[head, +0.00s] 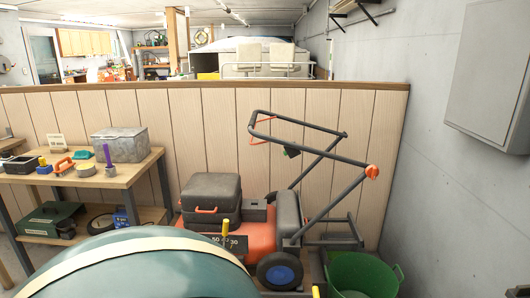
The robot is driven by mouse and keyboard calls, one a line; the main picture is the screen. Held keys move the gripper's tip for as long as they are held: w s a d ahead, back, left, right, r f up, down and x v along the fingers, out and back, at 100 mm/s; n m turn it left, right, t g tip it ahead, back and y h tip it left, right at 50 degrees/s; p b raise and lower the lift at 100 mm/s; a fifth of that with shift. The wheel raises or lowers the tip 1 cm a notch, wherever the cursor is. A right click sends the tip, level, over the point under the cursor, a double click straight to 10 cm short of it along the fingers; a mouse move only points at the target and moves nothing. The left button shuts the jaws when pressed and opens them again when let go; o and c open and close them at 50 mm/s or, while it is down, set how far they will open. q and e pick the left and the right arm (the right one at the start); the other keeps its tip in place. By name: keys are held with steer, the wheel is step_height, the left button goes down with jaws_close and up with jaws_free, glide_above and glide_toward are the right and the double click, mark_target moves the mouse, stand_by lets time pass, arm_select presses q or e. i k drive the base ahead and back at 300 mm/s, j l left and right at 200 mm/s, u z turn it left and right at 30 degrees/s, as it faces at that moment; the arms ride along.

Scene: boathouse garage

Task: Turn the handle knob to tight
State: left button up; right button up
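An orange-red knob (372,172) sits at the right joint of the handle. A dark joint (343,134) shows on the far side. Whether the knob is tight or loose cannot be told from here. Neither of my grippers is in view.
A large teal rounded thing (165,265) with a cream band fills the bottom left foreground. A green tub (375,277) stands right of the mower. A wooden workbench (125,173) with tools is at left. A grey wall cabinet (490,75) hangs at right.

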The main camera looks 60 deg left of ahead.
mark_target(372, 171)
steer(key=u, duration=1.7)
steer(key=z, duration=0.15)
